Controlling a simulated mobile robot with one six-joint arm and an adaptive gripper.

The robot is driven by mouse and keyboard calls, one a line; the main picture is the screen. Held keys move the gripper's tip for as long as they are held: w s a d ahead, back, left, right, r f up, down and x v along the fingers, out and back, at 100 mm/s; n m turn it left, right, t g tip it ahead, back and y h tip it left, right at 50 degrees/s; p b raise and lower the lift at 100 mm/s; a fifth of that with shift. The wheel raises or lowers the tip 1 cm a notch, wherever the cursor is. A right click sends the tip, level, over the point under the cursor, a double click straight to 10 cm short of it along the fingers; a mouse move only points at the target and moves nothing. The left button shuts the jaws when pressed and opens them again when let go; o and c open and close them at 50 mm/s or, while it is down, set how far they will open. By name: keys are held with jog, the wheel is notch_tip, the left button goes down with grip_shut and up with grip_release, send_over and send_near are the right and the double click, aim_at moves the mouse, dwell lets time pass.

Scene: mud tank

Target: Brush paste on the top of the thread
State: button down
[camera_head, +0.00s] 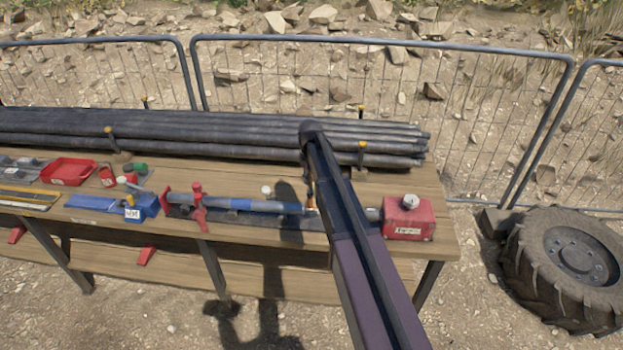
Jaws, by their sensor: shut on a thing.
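The thread is too small to make out clearly. My gripper (311,196) points down over the right part of the pipe, half hidden by my arm. It is shut on a small thin thing, seemingly the brush (312,205), with a light orange tip close to the pipe. I cannot tell whether it touches. The paste is not clearly identifiable.
Dark pipes (220,135) are stacked along the back of the wooden bench (440,215) between yellow-tipped posts. A red tray (67,171), a blue tool (148,206) and small containers stand at left. A wire fence (450,115) runs behind; a tyre (565,265) lies right.

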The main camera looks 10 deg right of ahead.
jog(key=shift+a, duration=0.1)
jog(key=shift+w+a, duration=0.15)
jog(key=shift+a, duration=0.35)
jog(key=shift+d, duration=0.1)
jog(key=shift+d, duration=0.55)
dwell(0.3)
jog(key=shift+s+d, duration=0.35)
jog(key=shift+d, duration=0.2)
